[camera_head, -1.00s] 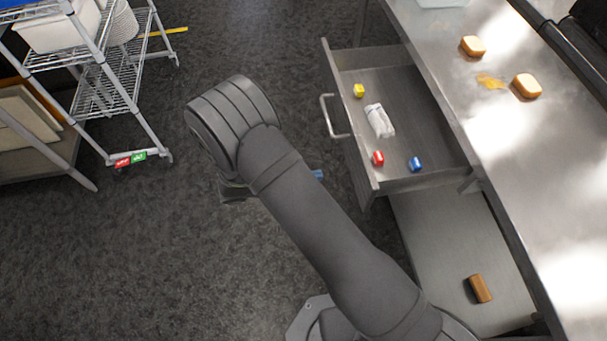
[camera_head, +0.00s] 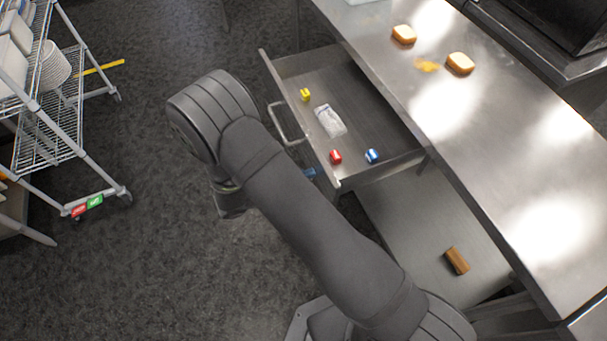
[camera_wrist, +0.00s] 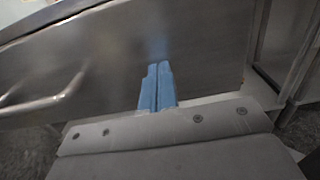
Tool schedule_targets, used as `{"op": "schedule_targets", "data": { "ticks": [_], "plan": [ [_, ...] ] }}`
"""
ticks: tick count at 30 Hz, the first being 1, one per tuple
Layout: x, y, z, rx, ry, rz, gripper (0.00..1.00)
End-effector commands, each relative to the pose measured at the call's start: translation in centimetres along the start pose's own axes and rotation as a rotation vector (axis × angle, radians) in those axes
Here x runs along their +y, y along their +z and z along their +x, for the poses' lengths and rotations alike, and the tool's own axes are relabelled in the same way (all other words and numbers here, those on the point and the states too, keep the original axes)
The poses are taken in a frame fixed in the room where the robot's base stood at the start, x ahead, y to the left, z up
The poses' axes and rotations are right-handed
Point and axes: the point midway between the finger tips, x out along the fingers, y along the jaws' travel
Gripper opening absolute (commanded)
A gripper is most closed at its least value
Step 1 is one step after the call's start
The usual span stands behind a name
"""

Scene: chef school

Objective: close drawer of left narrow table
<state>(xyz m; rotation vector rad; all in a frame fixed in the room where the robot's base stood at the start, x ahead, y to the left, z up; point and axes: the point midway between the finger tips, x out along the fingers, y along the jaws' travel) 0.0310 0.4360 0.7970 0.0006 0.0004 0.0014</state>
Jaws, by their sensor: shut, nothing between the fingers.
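The drawer (camera_head: 382,170) of the steel table (camera_head: 455,135) is pulled open. Its front panel faces left and carries a bar handle (camera_head: 288,125). My gripper (camera_head: 310,173) shows in the head view only as blue fingertips beside the near end of the drawer front; my arm hides the rest. In the wrist view, the blue fingers of my gripper (camera_wrist: 158,82) are shut together and empty. They point at the drawer's front panel (camera_wrist: 205,50), to the right of the handle (camera_wrist: 45,103). I cannot tell whether the tips touch the panel.
The drawer holds a white packet (camera_head: 330,121) and small yellow (camera_head: 305,95), red (camera_head: 335,156) and blue (camera_head: 372,156) items. Bread pieces (camera_head: 460,63) lie on the tabletop. A brown block (camera_head: 456,261) sits on the lower shelf. A wire rack (camera_head: 88,160) stands left; floor between is clear.

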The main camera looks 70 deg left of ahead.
Motion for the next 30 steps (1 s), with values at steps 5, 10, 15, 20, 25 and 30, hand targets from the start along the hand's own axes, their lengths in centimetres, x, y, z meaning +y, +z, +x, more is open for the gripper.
{"op": "schedule_targets", "data": {
  "ticks": [5,10,15,20,25,30],
  "plan": [
    [-0.1,0.0,1.2,-0.001,-0.003,-0.001,0.0],
    [-0.1,0.0,3.9,-0.001,-0.006,-0.002,0.0],
    [-0.1,0.0,8.2,-0.001,-0.008,-0.002,0.0],
    [-0.2,0.0,12.7,-0.001,-0.009,-0.001,0.0],
    [-0.2,0.0,17.4,-0.001,-0.009,-0.001,0.0],
    [-0.2,0.0,21.6,0.0,-0.008,-0.001,0.0]
  ]
}}
